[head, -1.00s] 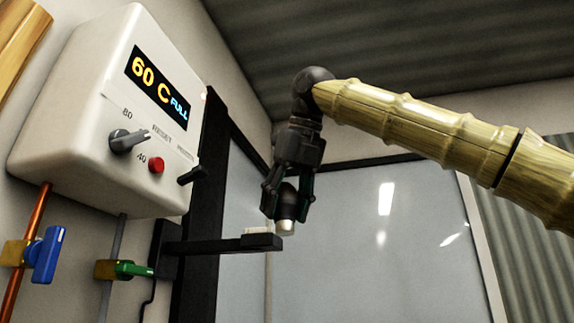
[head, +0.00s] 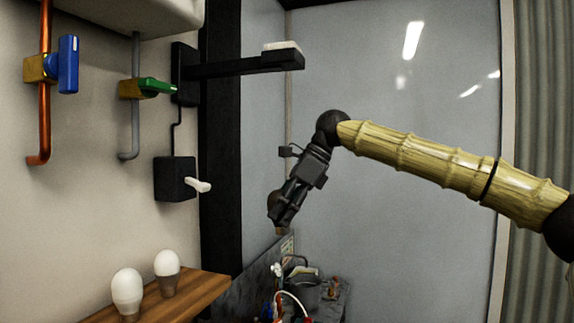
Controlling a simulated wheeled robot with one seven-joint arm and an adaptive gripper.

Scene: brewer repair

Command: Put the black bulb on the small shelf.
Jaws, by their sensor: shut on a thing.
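My gripper (head: 280,214) hangs from the wrist, tilted down to the left, in the middle of the head view. It is shut on the black bulb (head: 272,201), whose dark rounded side shows at the left of the fingers; the fingers hide much of it. The small wooden shelf (head: 205,292) is at the lower left, below and to the left of my gripper. Two white bulbs (head: 127,290) (head: 167,265) stand upright on it. The gripper is apart from the shelf.
A black arm lamp (head: 245,65) juts from the wall above. A black switch box (head: 175,178) with a white lever is on the wall. Blue (head: 68,64) and green (head: 157,87) valve handles are at upper left. A cluttered surface (head: 305,285) lies below the gripper.

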